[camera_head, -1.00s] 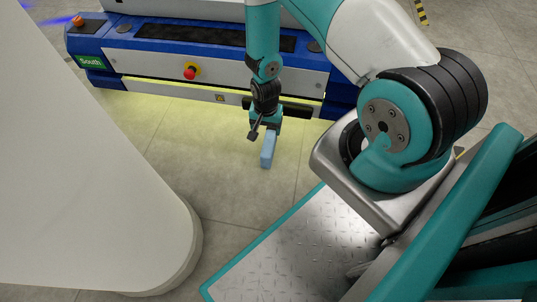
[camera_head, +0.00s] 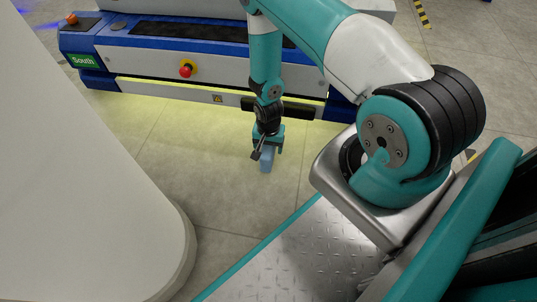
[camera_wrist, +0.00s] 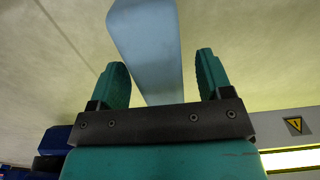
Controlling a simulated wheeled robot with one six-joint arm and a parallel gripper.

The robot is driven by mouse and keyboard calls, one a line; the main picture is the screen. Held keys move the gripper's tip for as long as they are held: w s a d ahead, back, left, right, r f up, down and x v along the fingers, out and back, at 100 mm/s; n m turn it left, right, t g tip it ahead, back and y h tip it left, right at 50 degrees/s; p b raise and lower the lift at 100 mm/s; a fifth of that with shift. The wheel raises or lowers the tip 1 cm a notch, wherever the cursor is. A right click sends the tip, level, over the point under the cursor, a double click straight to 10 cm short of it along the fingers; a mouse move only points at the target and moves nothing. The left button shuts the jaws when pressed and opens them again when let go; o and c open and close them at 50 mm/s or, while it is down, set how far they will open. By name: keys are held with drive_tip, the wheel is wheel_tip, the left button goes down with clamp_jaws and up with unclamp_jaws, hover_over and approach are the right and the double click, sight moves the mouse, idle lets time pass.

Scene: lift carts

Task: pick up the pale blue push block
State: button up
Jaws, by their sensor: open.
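The pale blue push block (camera_head: 267,160) shows below my gripper in the head view, partly hidden by it. In the wrist view the block (camera_wrist: 146,40) is a long pale blue bar running from the top edge down between the two teal fingers. My gripper (camera_head: 267,148) points downward; in the wrist view its fingers (camera_wrist: 160,78) stand apart with the block between them. A gap shows on each side of the block, wider on the right, so the gripper is open and not closed on it. The block's near end is hidden behind the gripper's dark bar.
A blue and white lift cart (camera_head: 150,73) with a green "South" label and a red stop button (camera_head: 187,68) stands just behind my gripper. A large white rounded surface (camera_head: 90,200) fills the left. Bare tiled floor (camera_head: 215,195) lies between.

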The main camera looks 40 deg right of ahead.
drive_tip(key=shift+c, duration=0.4)
drive_tip(key=shift+r, duration=0.1)
clamp_jaws()
